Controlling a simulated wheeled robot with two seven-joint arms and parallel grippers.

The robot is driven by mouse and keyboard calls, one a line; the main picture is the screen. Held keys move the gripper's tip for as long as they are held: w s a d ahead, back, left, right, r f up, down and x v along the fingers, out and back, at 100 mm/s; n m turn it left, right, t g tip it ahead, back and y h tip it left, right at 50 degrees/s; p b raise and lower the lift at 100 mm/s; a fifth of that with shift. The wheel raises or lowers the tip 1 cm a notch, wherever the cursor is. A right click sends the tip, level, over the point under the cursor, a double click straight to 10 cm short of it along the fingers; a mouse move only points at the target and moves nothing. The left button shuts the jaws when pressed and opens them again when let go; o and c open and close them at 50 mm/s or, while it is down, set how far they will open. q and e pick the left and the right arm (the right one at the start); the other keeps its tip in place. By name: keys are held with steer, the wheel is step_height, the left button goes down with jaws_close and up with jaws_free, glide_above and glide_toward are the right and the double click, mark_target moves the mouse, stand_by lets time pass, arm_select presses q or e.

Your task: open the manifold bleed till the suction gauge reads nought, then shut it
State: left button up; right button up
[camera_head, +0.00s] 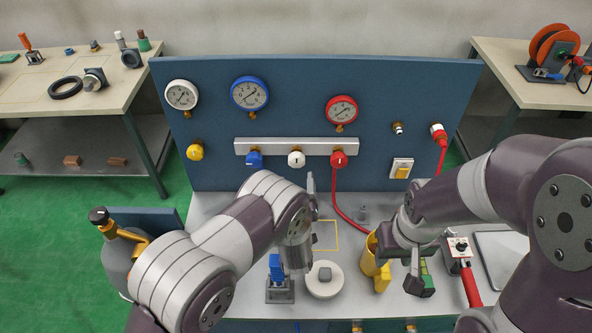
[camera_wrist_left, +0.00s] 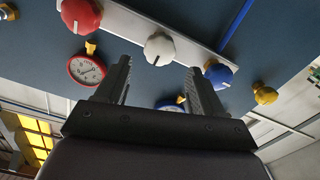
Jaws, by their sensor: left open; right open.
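The manifold bar (camera_head: 300,146) on the blue board carries a blue knob (camera_head: 254,159), a white knob (camera_head: 296,158) and a red knob (camera_head: 339,159). The blue-rimmed gauge (camera_head: 249,93) hangs above its left end; its reading is too small to tell. My left gripper (camera_head: 311,187) is open and empty below the bar. In the left wrist view the white knob (camera_wrist_left: 159,48) lies ahead, between the open fingertips (camera_wrist_left: 160,68) and apart from them.
A red-rimmed gauge (camera_head: 341,110), a white-rimmed gauge (camera_head: 182,94) and a yellow knob (camera_head: 195,151) are on the board. A red hose (camera_head: 336,202) hangs below the bar. A blue-handled valve (camera_head: 276,272) and a round white pad (camera_head: 324,286) sit in front.

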mark_target(297, 163)
arm_select(q)
steer(key=shift+w+f, duration=0.1)
steer(key=shift+w, duration=0.7)
steer(key=shift+w+b, duration=0.4)
steer(key=shift+w, duration=1.35)
steer(key=shift+w+b, duration=0.15)
steer(key=shift+b, duration=0.35)
